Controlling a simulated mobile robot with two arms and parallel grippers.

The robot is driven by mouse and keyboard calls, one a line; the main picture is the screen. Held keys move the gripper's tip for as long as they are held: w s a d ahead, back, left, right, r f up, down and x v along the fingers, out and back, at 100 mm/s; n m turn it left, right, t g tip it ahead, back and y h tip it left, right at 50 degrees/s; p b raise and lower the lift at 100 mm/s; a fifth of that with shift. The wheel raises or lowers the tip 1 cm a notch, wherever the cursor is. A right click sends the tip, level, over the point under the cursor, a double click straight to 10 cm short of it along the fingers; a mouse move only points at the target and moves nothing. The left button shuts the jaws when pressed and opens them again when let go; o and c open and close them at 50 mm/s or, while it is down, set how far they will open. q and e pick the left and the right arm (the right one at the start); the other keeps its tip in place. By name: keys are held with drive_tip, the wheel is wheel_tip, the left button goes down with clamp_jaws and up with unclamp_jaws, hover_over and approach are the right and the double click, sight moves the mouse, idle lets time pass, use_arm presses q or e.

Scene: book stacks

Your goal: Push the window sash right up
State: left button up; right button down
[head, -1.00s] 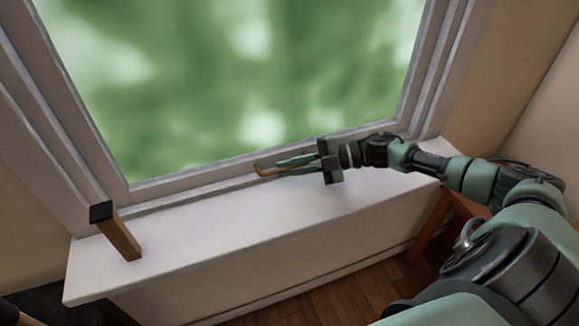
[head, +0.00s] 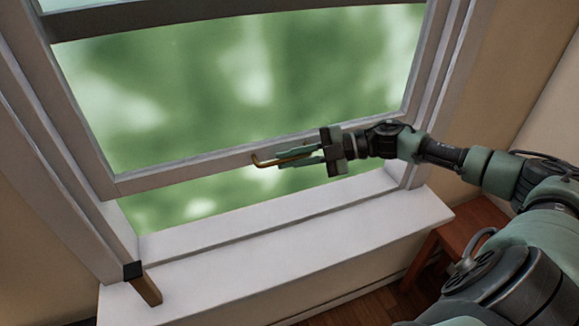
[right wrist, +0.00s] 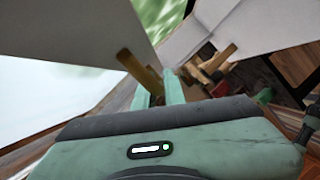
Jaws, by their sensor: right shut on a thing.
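The white window sash (head: 190,175) is raised, with a clear open gap between its bottom rail and the sill (head: 300,240). A brass handle (head: 258,161) is on the sash's bottom rail. My right gripper (head: 284,157) reaches in from the right and is shut on the handle. In the right wrist view the gripper's green fingers (right wrist: 160,90) are around the brass handle (right wrist: 136,70), which they partly hide. My left gripper is not in view.
A reddish-brown wooden stool (head: 460,240) stands on the floor below the sill's right end. The middle of the sill is clear.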

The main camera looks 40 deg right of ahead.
drive_tip(key=shift+r+p, duration=0.4)
drive_tip(key=shift+r, duration=0.85)
drive_tip(key=c, duration=1.5)
unclamp_jaws()
drive_tip(key=shift+f, duration=0.1)
drive_tip(key=shift+d, duration=0.1)
drive_tip(key=shift+s+d, duration=0.15)
drive_tip(key=shift+d, duration=0.05)
drive_tip(key=shift+b+v, duration=1.2)
drive_tip(key=shift+v, duration=2.4)
